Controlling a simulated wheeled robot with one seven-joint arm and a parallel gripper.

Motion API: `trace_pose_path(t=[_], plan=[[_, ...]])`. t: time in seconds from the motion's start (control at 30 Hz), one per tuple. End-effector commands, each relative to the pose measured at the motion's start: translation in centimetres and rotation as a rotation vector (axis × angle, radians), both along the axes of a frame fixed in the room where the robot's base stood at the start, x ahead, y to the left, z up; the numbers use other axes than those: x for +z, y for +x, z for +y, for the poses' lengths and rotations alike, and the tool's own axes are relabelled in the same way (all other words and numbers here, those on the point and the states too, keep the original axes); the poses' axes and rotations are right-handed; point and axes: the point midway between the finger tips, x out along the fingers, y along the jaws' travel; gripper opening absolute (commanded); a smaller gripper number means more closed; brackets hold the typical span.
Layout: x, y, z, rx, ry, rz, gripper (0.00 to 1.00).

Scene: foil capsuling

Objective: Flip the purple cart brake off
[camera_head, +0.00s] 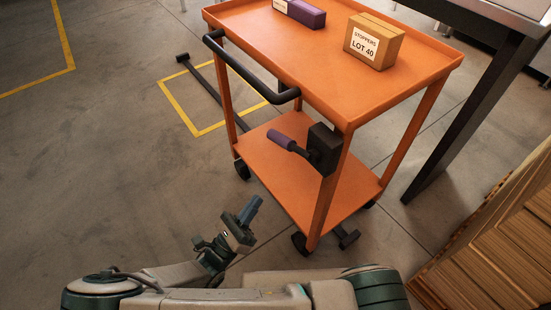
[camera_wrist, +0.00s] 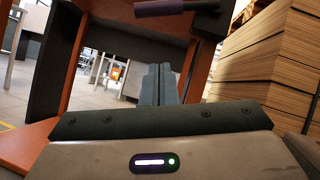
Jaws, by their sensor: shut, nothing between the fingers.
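The purple-gripped brake lever (camera_head: 282,140) sticks out to the left from a black housing (camera_head: 324,149) on the near leg of the orange cart (camera_head: 225,104). My gripper (camera_head: 250,209) is shut and empty. In the head view it appears below and left of the lever, apart from it. In the wrist view the two fingertips (camera_wrist: 158,72) lie together, pictured below the purple grip.
The cart's top carries a box marked STOPPERS LOT 40 (camera_head: 373,41) and a purple box (camera_head: 300,12). A black handle (camera_head: 262,88) runs along the cart's left end. Stacked brown boards (camera_head: 500,235) stand at right, and a dark table leg (camera_head: 470,115) behind. Open floor lies left.

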Motion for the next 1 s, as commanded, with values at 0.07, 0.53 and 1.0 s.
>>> trace_pose_path(t=[0.07,0.53,1.0], plan=[[0.1,0.0,0.0,0.000,0.001,0.001,0.00],[1.9,2.5,-2.5,-0.007,0.004,-0.002,0.00],[7.6,7.3,-5.9,-0.003,0.007,0.000,0.00]])
